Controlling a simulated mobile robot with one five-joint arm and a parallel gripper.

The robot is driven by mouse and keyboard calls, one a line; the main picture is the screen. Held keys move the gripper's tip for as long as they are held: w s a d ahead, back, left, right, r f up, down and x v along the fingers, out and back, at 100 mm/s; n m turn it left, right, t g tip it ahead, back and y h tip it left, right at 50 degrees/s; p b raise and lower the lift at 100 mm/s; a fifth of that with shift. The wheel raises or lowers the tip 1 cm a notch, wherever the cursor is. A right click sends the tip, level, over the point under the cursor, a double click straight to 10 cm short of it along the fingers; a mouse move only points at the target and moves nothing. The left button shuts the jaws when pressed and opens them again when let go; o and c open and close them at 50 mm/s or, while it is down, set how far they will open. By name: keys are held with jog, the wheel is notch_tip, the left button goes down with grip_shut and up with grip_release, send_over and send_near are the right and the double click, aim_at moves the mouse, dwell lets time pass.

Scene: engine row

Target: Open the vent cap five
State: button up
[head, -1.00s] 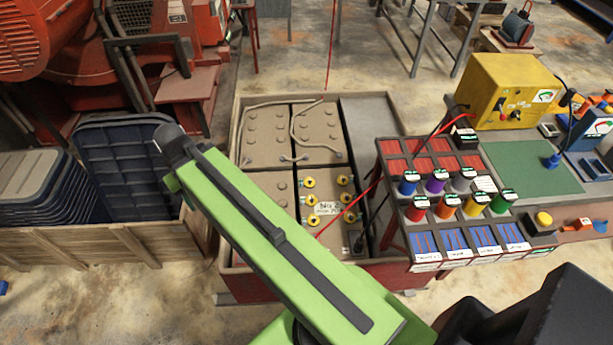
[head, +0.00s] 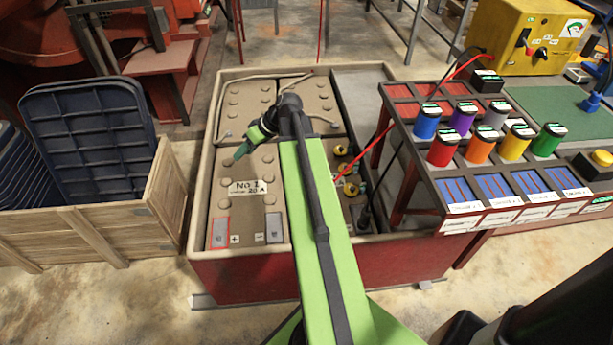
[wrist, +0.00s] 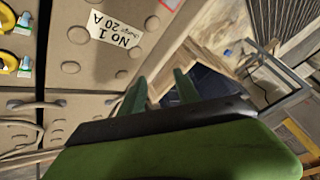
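The battery marked NO 1 (head: 225,205) has a tan top with round flush vent caps. Its label (wrist: 112,28) reads NO 1, 20 A in the wrist view. Several caps show there, one near my fingers (wrist: 121,74). Battery No 2 has yellow vent caps (head: 350,190), partly hidden behind my arm; two also show at the wrist view's left edge (wrist: 8,62). I cannot tell which cap is number five. My gripper (head: 241,151) hangs over battery NO 1, tilted left. In the wrist view its green fingers (wrist: 158,90) stand apart with nothing between them.
A rack of coloured spools (head: 481,150) stands right of the battery crate (head: 265,262). A wooden crate (head: 95,232) with dark blue lids (head: 88,130) stands left. A red cable (head: 365,155) and a dark cable (head: 381,185) run beside my arm.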

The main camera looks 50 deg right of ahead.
jog(key=s+d+f+t+h+b, duration=0.1)
jog(key=s+d+f+t+b, duration=0.1)
jog(key=d+f+b, duration=0.3)
jog(key=s+d+f+t+h+b, duration=0.1)
jog(key=s+d+f+b, duration=0.4)
jog(key=d, duration=0.8)
jog(key=s+d+f+t+h+b, duration=0.1)
jog(key=s+d+f+t+b, duration=0.2)
jog(key=d+b, duration=0.7)
jog(key=shift+s+f+t+b, duration=0.15)
jog(key=shift+s+f+t, duration=0.1)
jog(key=shift+f, duration=0.4)
jog(key=shift+s+f+t+b, duration=0.15)
jog(key=shift+f+t, duration=0.1)
jog(key=shift+f, duration=0.35)
jog(key=shift+s+d+r, duration=0.15)
jog(key=shift+s+d, duration=0.05)
jog(key=shift+d, duration=0.15)
jog(key=b+x, duration=0.4)
jog(key=x, duration=0.8)
jog(key=shift+w+d, duration=0.1)
jog(key=shift+d, duration=0.05)
